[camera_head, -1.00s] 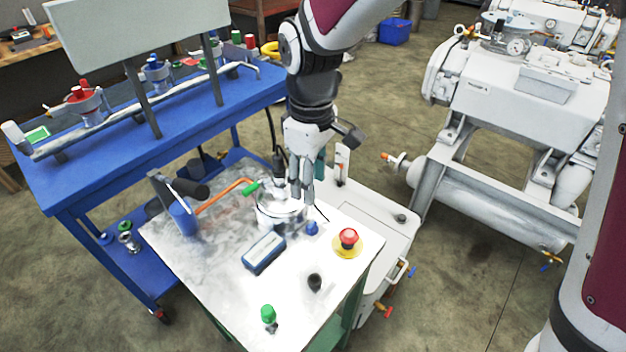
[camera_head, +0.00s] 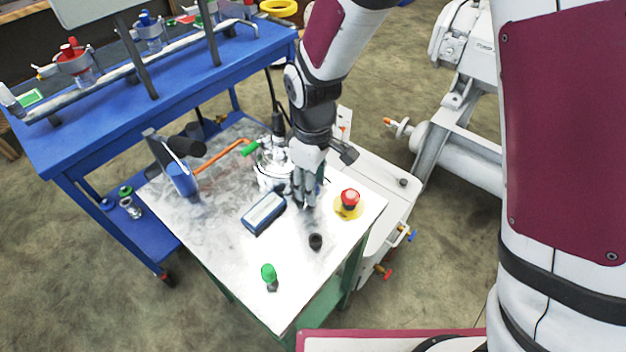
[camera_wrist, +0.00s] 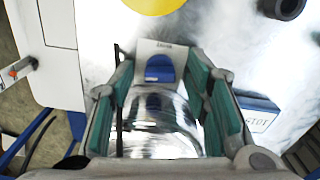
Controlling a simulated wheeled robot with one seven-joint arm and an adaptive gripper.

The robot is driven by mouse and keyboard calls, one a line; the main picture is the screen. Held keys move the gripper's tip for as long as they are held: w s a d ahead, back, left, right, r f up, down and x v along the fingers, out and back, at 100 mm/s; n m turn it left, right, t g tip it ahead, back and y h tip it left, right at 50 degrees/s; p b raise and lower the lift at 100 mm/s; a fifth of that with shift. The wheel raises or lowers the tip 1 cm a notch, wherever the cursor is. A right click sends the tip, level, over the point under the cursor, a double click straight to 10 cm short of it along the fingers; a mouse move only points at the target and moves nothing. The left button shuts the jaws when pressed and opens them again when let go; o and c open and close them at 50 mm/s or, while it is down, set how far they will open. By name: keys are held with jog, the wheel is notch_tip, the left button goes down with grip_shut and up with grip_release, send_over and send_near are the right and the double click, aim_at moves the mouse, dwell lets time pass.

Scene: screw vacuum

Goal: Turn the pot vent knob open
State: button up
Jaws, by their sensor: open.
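The metal pot (camera_head: 270,172) stands on the worktable, and its shiny side shows in the wrist view (camera_wrist: 155,130). A blue knob (camera_wrist: 160,68) sits on a small white labelled plate in front of the pot; the label is too small to read surely. My gripper (camera_head: 306,203) points down at the front right of the pot, hiding the blue knob in the head view. In the wrist view my gripper (camera_wrist: 158,72) is open, with its green-padded fingers on either side of the knob. A gap shows on both sides; I cannot tell its depth exactly.
A blue-and-white box (camera_head: 264,213) lies left of my gripper. A red button on a yellow base (camera_head: 349,203) is close on the right. A black knob (camera_head: 315,242) and a green knob (camera_head: 269,273) stand nearer the table's front, with bare tabletop between.

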grip_shut()
jog(key=shift+m+p, duration=0.5)
jog(key=shift+m, duration=0.6)
grip_release()
notch_tip(320, 180, up, 12)
dwell(0.4)
